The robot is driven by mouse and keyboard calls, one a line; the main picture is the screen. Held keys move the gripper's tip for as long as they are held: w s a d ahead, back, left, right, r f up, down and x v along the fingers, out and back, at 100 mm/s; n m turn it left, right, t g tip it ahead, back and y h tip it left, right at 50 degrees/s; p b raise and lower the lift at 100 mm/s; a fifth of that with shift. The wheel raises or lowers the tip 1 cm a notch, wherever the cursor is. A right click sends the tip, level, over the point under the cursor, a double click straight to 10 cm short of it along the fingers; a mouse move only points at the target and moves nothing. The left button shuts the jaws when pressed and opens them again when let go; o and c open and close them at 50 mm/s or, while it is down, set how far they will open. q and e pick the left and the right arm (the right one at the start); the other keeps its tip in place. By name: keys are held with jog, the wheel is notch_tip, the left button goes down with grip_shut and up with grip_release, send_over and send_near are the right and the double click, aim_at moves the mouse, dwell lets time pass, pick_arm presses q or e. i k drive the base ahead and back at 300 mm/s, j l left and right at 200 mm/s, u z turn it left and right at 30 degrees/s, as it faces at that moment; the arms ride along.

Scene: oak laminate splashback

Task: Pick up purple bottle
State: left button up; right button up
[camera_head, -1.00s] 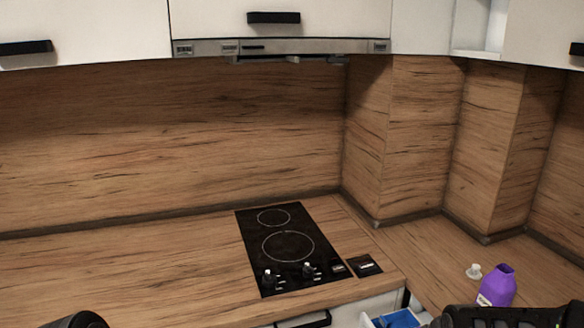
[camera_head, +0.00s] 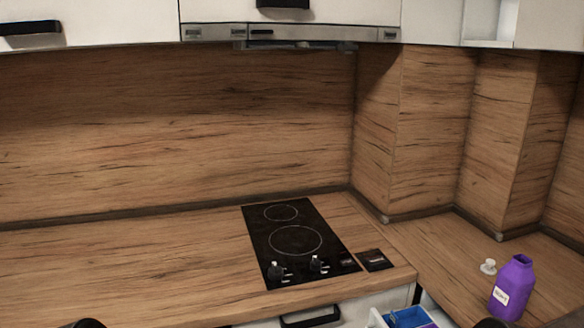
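The purple bottle (camera_head: 513,287) stands upright and open-topped on the wooden counter at the lower right, with a pale label on its front. A small white cap (camera_head: 488,266) lies on the counter just left of its neck. Dark parts of my arms show at the bottom edge, at the lower left and at the lower right near the bottle. The fingertips of both grippers are out of the picture. Nothing visible holds the bottle.
A black two-ring cooktop (camera_head: 296,241) with knobs is set in the counter left of the bottle. An open drawer (camera_head: 405,318) with a blue item shows at the bottom. Wood splashback panels (camera_head: 433,128) stand behind. Cabinets and a hood (camera_head: 290,33) hang above.

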aim_at(515, 282)
jog(key=z, duration=1.35)
jog(key=i+j, duration=0.1)
jog(key=j, duration=0.25)
jog(key=i+j, duration=0.15)
jog(key=j, duration=0.2)
jog(key=i+j+z, duration=0.1)
jog(key=j, duration=0.25)
